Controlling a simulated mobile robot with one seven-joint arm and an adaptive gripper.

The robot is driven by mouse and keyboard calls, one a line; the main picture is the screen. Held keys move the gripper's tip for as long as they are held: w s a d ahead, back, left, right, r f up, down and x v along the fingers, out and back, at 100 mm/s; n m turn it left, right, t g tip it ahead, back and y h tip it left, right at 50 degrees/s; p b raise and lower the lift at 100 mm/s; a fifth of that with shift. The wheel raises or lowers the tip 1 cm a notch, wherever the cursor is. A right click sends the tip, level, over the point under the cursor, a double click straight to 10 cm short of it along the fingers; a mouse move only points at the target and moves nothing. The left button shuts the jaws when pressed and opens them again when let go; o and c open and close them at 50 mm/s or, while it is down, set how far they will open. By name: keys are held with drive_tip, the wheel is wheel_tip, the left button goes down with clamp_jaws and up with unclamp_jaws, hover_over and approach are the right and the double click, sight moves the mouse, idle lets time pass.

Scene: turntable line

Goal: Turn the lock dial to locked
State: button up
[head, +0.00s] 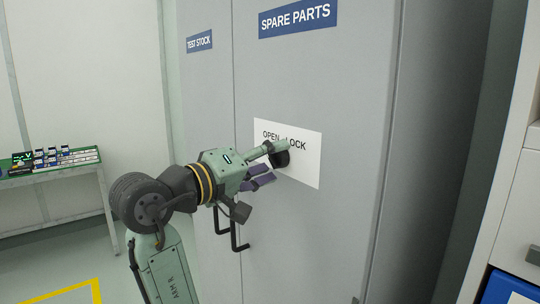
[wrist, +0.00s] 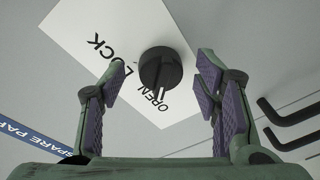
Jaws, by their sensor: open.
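The black lock dial (head: 281,158) sits on a white label plate (head: 308,165) marked OPEN and LOCK, on the grey cabinet door. In the wrist view the dial (wrist: 160,72) shows between and beyond my fingers. Its raised grip bar seems to run toward the word OPEN; the exact pointer is hard to read. My gripper (head: 266,165) is open in front of the dial, one finger on each side, with nothing held. In the wrist view both purple finger pads of my gripper (wrist: 164,83) stand clear of the dial. In the head view a finger partly covers the dial and lettering.
Black door handles (head: 238,232) stick out below the plate, and show at right in the wrist view (wrist: 290,118). A SPARE PARTS sign (head: 298,18) is above. A side table (head: 60,170) with small items stands at left, and white drawers (head: 515,215) at right.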

drive_tip(key=shift+w+d, duration=0.15)
drive_tip(key=c, duration=1.2)
drive_tip(key=shift+o, duration=0.2)
